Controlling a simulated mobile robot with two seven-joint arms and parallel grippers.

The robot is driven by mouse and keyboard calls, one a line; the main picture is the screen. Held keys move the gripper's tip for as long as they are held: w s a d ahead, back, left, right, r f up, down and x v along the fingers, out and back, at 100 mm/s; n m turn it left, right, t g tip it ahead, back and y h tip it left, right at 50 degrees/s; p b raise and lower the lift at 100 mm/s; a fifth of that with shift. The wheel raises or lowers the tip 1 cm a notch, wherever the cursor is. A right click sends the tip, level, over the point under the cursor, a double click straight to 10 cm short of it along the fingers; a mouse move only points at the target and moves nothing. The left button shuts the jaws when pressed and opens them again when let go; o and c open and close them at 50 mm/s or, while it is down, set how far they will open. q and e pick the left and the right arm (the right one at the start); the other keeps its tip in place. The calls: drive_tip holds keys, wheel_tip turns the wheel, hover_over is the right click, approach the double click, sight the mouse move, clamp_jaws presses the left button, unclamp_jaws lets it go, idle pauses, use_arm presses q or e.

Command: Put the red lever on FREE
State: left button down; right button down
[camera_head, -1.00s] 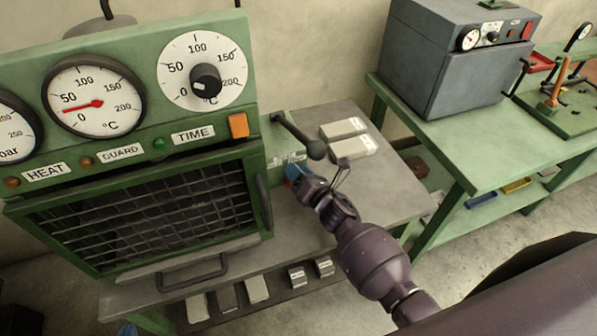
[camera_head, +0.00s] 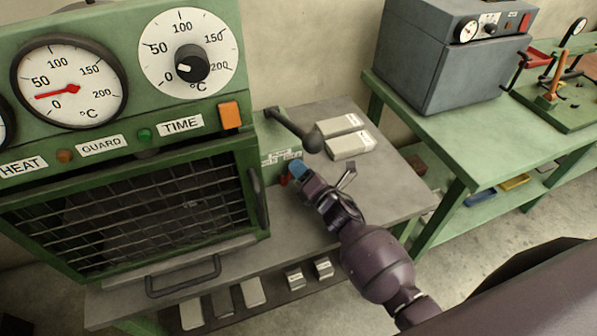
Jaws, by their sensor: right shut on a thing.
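The red lever (camera_head: 284,180) is a small red piece low on the front of the green box beside the guarded press. Most of it is hidden by my right gripper (camera_head: 296,172). That gripper has blue fingertips and is shut on the lever. A white label plate (camera_head: 281,158) sits on the box just above; its lettering is too small to read. My left gripper is not in view.
The green press (camera_head: 120,135) with wire guard stands to the left.

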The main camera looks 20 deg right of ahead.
drive_tip(key=shift+a, duration=0.15)
drive_tip(key=c, duration=0.8)
unclamp_jaws()
drive_tip(key=shift+c, duration=0.2)
drive_tip(key=shift+s+d+f, duration=0.15)
drive_tip(key=shift+s+d, duration=0.05)
drive_tip(key=shift+s, duration=0.25)
drive_tip(key=v, duration=1)
